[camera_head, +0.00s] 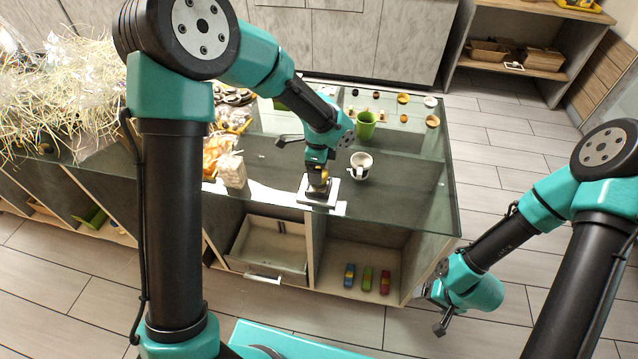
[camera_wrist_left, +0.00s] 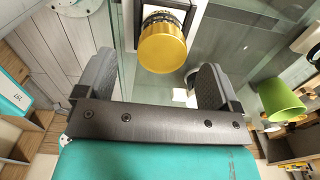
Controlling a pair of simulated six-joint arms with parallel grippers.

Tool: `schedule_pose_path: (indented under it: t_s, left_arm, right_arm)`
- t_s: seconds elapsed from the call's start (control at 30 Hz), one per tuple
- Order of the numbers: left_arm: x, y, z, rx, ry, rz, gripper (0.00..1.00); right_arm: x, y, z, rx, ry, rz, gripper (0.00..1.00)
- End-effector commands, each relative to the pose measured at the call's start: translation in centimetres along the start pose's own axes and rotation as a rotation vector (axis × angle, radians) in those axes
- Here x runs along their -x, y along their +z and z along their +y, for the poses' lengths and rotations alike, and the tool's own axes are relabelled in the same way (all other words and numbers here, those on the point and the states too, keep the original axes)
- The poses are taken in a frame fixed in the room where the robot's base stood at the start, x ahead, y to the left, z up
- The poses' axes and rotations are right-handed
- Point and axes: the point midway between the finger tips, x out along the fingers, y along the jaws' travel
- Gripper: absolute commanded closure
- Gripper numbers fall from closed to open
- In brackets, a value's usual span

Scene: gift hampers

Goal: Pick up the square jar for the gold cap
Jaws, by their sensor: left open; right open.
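The square jar (camera_head: 319,187) stands on a white square plate (camera_head: 309,199) near the front edge of the glass counter. Its gold cap (camera_wrist_left: 162,48) shows large in the left wrist view, with a dark label band behind it. My left gripper (camera_head: 318,165) is open just above the jar. In the left wrist view its two dark fingers (camera_wrist_left: 153,75) stand apart, with the cap between and slightly beyond them, and I see no contact. The jar's lower part is mostly hidden there. My right gripper (camera_head: 436,308) is open and empty, off the counter at the lower right.
A white mug (camera_head: 361,164) and a green cup (camera_head: 366,125) stand right of and behind the jar. A pale packet (camera_head: 232,171) stands to the left. Several small lids lie at the back. The glass counter (camera_head: 415,190) is clear at right. An open drawer (camera_head: 270,243) is below.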

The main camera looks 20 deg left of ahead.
Motion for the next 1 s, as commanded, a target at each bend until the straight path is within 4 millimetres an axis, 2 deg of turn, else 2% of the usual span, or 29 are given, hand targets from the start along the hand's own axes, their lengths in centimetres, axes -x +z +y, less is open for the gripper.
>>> schedule_pose_path:
  t_s: [0.37, 0.73, 1.0]
  left_arm:
    - [-0.3, 0.0, 0.0, 0.0, 0.001, -0.001, 0.13]
    - [-4.7, 0.1, -0.1, 0.0, 0.003, -0.001, 0.13]
    - [-5.3, 0.1, -0.2, -0.001, 0.0, 0.0, 0.13]
  right_arm:
    - [0.0, 0.0, 0.0, 0.0, 0.0, 0.0, 0.16]
    - [0.0, 0.0, 0.0, 0.0, 0.0, 0.0, 0.16]
    - [0.0, 0.0, 0.0, 0.0, 0.0, 0.0, 0.16]
